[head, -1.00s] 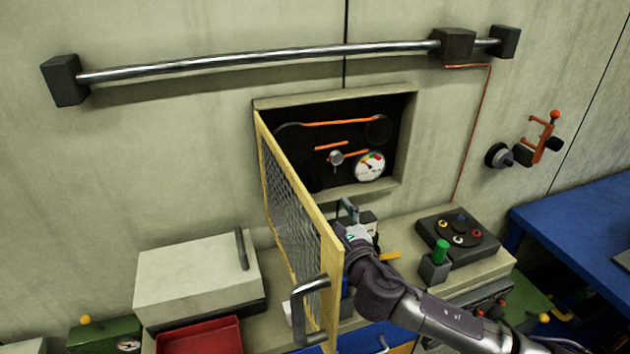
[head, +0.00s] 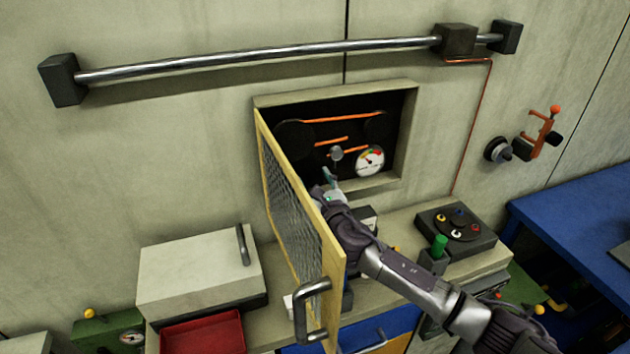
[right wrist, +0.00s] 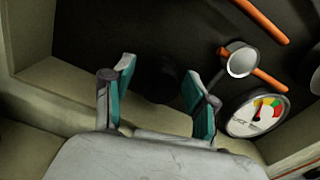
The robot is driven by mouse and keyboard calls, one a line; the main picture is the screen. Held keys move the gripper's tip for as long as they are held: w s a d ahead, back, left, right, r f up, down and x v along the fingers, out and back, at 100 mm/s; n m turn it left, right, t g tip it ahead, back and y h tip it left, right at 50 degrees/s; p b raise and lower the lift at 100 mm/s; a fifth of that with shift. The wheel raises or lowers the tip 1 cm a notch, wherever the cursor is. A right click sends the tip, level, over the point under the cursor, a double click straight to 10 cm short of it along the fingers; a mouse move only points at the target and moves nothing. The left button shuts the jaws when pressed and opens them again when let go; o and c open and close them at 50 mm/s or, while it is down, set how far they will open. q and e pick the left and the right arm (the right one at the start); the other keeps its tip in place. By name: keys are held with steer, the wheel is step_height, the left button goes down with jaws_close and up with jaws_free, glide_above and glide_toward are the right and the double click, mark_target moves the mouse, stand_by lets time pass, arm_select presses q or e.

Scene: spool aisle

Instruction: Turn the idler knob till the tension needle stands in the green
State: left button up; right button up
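The idler knob (head: 336,154) is a small grey round knob inside the dark wall recess, among orange belt pieces. It also shows in the right wrist view (right wrist: 240,62). The tension gauge (head: 370,161), white with coloured sectors, sits to its lower right and shows in the right wrist view (right wrist: 257,114); its needle is too small to read surely. My right gripper (head: 328,178) is at the recess's lower edge, just below the knob. In the right wrist view, its teal-padded fingers (right wrist: 159,78) are apart with nothing between them, left of the knob. My left gripper is not in view.
A yellow-framed mesh door (head: 292,205) stands open left of my right arm, close to it. The recess frame (head: 408,135) bounds the opening. Below, the bench carries a pale box (head: 195,270) and a dark control block (head: 480,240). A metal rail (head: 260,58) runs above.

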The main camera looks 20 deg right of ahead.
steer(key=c, duration=0.8)
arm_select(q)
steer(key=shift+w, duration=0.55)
arm_select(e)
steer(key=shift+c, duration=0.3)
steer(key=shift+m, duration=0.4)
steer(key=m, duration=0.4)
steer(key=shift+f+m, duration=0.1)
steer(key=shift+m, duration=0.3)
steer(key=m+b, duration=0.1)
steer(key=m, duration=0.4)
steer(key=shift+a+m, duration=0.1)
steer(key=shift+m, duration=0.2)
steer(key=m, duration=0.5)
steer(key=shift+b, duration=0.3)
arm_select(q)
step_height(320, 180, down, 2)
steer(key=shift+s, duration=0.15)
arm_select(e)
steer(key=m, duration=0.4)
steer(key=shift+m, duration=0.4)
